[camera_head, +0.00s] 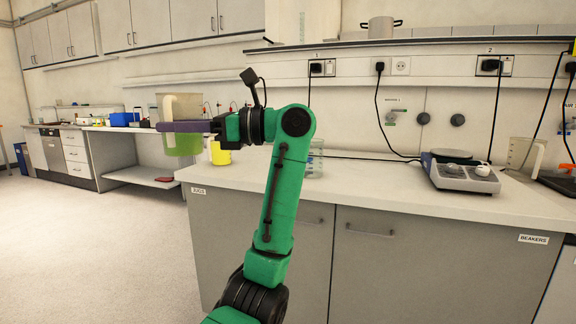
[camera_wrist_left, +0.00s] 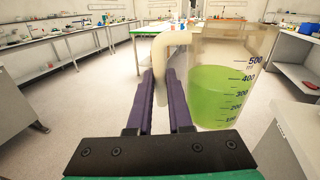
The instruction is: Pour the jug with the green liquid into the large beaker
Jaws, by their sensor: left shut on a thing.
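The jug with green liquid (camera_head: 183,144) is at the left in the head view, raised beside the counter's left end. It looks upright. My left gripper (camera_head: 180,127) is shut on its pale handle. In the wrist view, the handle (camera_wrist_left: 160,48) lies between the purple fingers (camera_wrist_left: 163,100), and the clear jug body (camera_wrist_left: 232,48) with marks up to 500 is to the right, part full of green liquid. A clear glass beaker (camera_head: 316,160) stands on the counter, partly hidden behind my left arm; I cannot tell if it is the large one. My right gripper is out of view.
A jug with yellow liquid (camera_head: 220,152) stands near the counter's left end. A clear jug with a pale handle (camera_head: 520,152) and a device with a grey plate (camera_head: 462,178) stand at the right. The counter (camera_head: 385,185) is bare in the middle; cables hang behind.

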